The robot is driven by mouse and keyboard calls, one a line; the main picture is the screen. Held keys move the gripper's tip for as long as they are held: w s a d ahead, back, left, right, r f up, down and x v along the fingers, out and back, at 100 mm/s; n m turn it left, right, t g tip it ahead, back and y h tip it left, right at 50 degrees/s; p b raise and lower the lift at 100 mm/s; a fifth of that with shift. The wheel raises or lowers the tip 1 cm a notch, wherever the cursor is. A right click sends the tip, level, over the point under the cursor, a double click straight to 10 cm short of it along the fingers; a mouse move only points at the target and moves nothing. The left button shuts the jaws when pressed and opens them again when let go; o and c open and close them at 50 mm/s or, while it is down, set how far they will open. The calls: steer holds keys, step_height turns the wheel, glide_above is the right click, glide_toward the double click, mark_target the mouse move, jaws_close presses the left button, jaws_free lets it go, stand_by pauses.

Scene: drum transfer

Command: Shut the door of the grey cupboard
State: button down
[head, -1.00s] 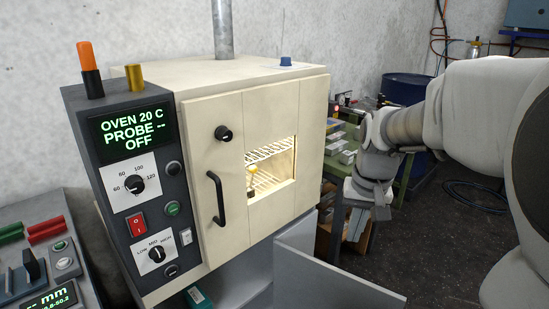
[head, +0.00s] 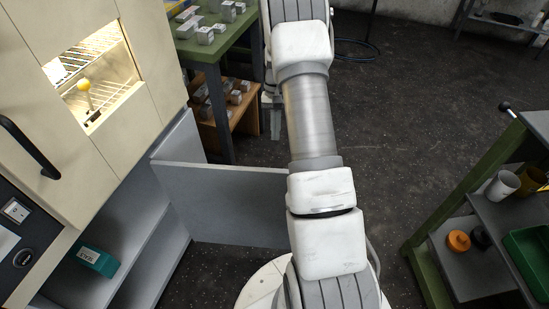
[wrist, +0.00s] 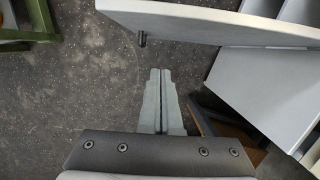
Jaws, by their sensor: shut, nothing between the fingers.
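The grey cupboard (head: 180,195) stands under the cream oven at the left of the head view. Its door (head: 225,205) is a flat grey panel, wide open and sticking out to the right; my arm covers its far end. In the wrist view the door (wrist: 225,22) spans the top, seen from above, with a small dark handle (wrist: 142,39) on its face. My gripper (wrist: 160,72) is shut and empty, apart from the door, just below the handle in the picture. In the head view I cannot make out the fingers.
A teal box (head: 97,262) lies in the cupboard. A green bench (head: 215,48) with metal blocks stands behind the door. A green-framed trolley (head: 430,245) with cups stands at the right. Dark floor (head: 400,110) is clear between them.

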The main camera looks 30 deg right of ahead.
steer(key=s+a+f+b, duration=0.2)
steer(key=s+f, duration=0.3)
steer(key=f, duration=0.4)
steer(key=shift+s+a+f+b, duration=0.15)
steer(key=shift+a+f+b, duration=0.2)
steer(key=shift+a, duration=0.55)
steer(key=shift+a, duration=0.1)
